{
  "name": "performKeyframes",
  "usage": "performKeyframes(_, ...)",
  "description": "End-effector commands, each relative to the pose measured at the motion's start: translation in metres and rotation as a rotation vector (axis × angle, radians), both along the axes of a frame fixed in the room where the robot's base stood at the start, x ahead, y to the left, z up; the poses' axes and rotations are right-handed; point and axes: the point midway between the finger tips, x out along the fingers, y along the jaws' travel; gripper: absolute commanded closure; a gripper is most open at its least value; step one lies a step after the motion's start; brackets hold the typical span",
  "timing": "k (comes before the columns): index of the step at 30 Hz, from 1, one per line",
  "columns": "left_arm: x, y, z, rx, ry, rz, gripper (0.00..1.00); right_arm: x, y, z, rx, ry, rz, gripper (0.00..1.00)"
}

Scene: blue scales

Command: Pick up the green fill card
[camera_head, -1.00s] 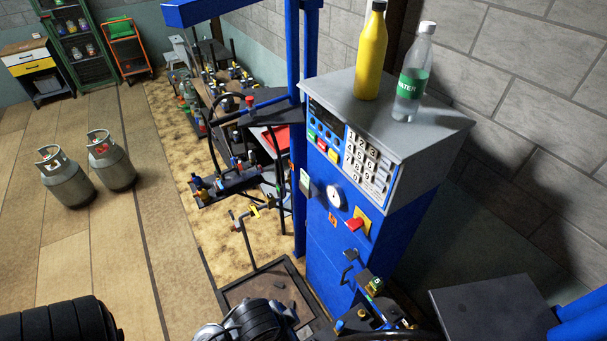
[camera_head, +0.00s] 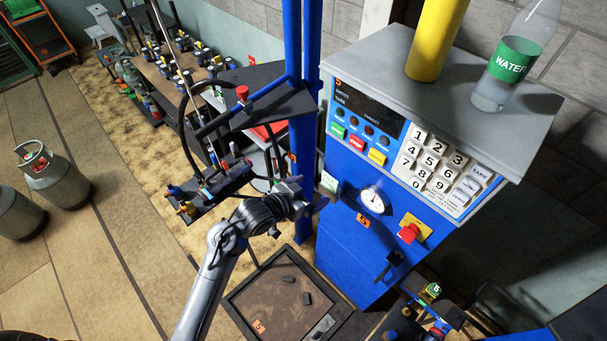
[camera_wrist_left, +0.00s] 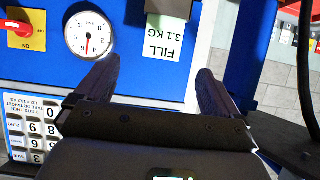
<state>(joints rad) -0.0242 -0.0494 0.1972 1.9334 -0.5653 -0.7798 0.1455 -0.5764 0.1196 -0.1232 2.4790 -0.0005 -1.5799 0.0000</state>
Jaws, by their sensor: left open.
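The fill card (camera_head: 329,182) is a small pale green card at the left edge of the blue scale's front, left of the dial. In the left wrist view the card (camera_wrist_left: 166,36) appears upside down and reads "FILL 3.1 KG". My left gripper (camera_head: 308,196) is just left of and below the card in the head view. In the left wrist view my left gripper (camera_wrist_left: 158,82) is open, with its two fingers apart and nothing between them. The card lies beyond the fingertips, near the right finger. My right gripper is not in view.
The blue scale cabinet (camera_head: 340,255) carries a dial (camera_head: 373,201), a red knob (camera_head: 408,233) and a keypad. A yellow bottle (camera_head: 436,40) and a water bottle (camera_head: 515,55) stand on top. A hose frame (camera_head: 240,125) stands behind my left arm. Gas cylinders (camera_head: 55,178) stand at left.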

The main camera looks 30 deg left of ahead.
Motion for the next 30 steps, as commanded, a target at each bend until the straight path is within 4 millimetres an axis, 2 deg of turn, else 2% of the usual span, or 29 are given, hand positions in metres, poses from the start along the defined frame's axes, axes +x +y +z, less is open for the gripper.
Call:
performKeyframes(12, 0.047, -0.013, -0.018, -0.016, -0.019, -0.007, 0.04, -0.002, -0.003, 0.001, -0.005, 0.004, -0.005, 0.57)
performKeyframes(20, 0.057, -0.016, -0.024, -0.015, -0.019, -0.007, 0.04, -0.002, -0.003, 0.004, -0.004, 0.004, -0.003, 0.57)
performKeyframes(30, 0.085, -0.022, -0.046, -0.014, -0.018, -0.007, 0.04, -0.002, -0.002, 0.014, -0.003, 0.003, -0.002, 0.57)
